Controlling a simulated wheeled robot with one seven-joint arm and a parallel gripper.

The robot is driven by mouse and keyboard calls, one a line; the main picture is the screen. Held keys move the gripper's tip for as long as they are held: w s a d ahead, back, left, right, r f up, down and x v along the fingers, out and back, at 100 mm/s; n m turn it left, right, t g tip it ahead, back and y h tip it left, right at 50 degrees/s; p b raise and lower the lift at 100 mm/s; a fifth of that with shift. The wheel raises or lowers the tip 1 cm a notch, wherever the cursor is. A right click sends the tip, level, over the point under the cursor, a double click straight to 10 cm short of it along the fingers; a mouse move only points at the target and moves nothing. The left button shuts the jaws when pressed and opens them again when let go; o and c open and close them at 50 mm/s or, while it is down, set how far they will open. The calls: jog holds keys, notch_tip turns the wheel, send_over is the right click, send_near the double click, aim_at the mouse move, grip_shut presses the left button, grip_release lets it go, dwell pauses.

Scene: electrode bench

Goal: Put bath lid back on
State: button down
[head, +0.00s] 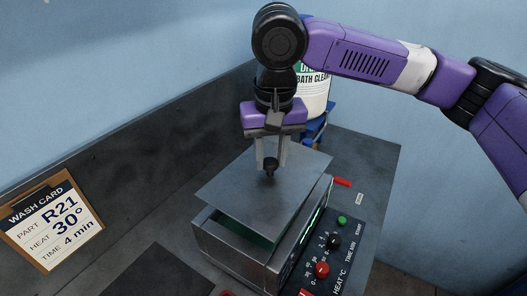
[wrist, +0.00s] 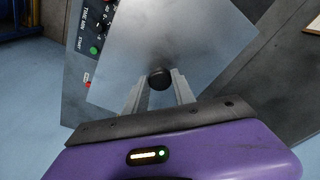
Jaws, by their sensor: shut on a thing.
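The bath lid (head: 241,190) is a flat grey metal plate with a black knob (head: 270,166) in its middle. My gripper (head: 272,164) is shut on the knob from above. The lid is above the bath (head: 237,252), a metal box with a control panel on its right side. A dark greenish gap shows between the lid and the bath's near rim, so the lid is not flush there. The lid looks turned relative to the bath. The lid (wrist: 178,45) and its knob (wrist: 159,78) also show in the wrist view, with the knob between my fingers. The bath's far rim is hidden.
The control panel (head: 335,262) has red, black and green knobs or buttons. A wash card on a clipboard (head: 52,225) lies at the left. A white bath cleaner container (head: 316,95) stands behind my gripper. A dark mat (head: 160,275) lies at the front.

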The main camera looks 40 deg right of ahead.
aim_at(269, 175)
jog(key=shift+a+f+n, duration=0.1)
jog(key=shift+f+n, duration=0.1)
jog(key=shift+n, duration=0.1)
notch_tip(269, 175, down, 4)
jog(key=b, duration=0.4)
jog(key=shift+f+b, duration=0.1)
jog(key=shift+b, duration=0.2)
jog(key=shift+f, duration=0.6)
jog(key=shift+f, duration=0.55)
dwell(1.1)
jog(key=shift+c, duration=2.4)
grip_release()
jog(key=shift+r+p, duration=3.35)
jog(key=shift+r, duration=0.2)
